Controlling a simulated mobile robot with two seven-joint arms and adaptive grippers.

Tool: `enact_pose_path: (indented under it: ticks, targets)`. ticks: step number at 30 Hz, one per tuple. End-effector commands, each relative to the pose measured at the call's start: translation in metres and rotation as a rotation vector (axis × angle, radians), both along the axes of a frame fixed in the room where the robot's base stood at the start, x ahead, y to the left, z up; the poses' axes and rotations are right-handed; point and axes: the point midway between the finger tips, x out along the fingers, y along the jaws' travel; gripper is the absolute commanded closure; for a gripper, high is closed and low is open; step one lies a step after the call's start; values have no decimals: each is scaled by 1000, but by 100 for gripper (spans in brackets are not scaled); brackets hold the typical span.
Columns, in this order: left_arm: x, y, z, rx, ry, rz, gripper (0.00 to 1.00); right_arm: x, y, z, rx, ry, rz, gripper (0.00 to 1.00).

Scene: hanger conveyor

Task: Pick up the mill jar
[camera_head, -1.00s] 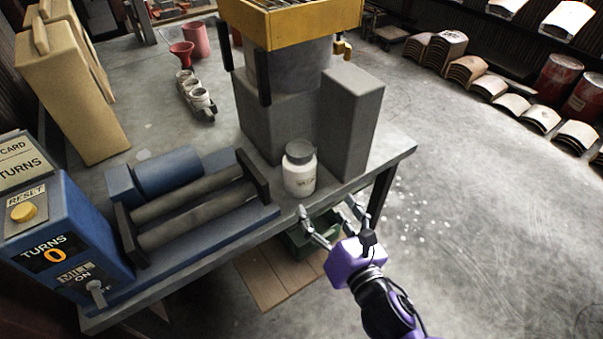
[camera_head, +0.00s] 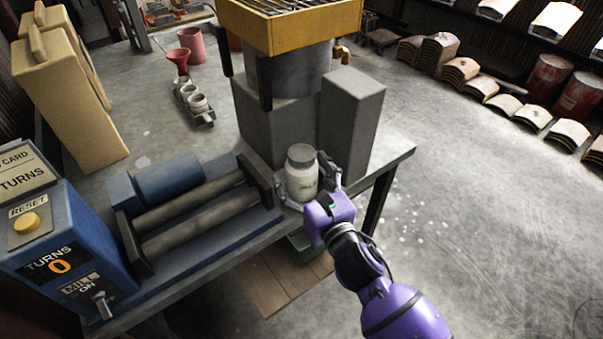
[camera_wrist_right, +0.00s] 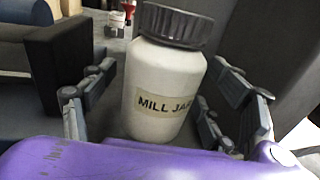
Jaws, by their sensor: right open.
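The mill jar (camera_head: 301,182) is white with a grey lid and stands upright at the table's front edge, before the grey blocks. In the right wrist view the jar (camera_wrist_right: 163,85) shows its "MILL JAR" label facing me. My right gripper (camera_head: 311,193) is open, with one finger on each side of the jar. In the right wrist view its fingers (camera_wrist_right: 165,112) flank the jar; a gap shows on the left, and on the right I cannot tell whether the finger touches. My left gripper is not in view.
A blue roller mill (camera_head: 190,215) stands close left of the jar, its dark end plate near my fingers. A grey block (camera_head: 350,120) stands behind right. The blue control box (camera_head: 60,250) shows TURNS 0. Open floor (camera_head: 480,200) lies to the right.

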Motion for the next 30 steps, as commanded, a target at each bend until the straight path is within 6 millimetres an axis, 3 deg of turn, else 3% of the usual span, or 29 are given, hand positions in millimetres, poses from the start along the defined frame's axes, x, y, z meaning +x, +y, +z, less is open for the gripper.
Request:
enact_pose_path:
  ticks: [6, 24, 30]
  targets:
    - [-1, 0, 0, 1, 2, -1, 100, 1, 0, -1, 0, 1, 0, 21]
    - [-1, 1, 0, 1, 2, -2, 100, 1, 1, 2, 3, -5, 2, 98]
    - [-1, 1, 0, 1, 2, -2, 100, 1, 1, 2, 2, -5, 1, 98]
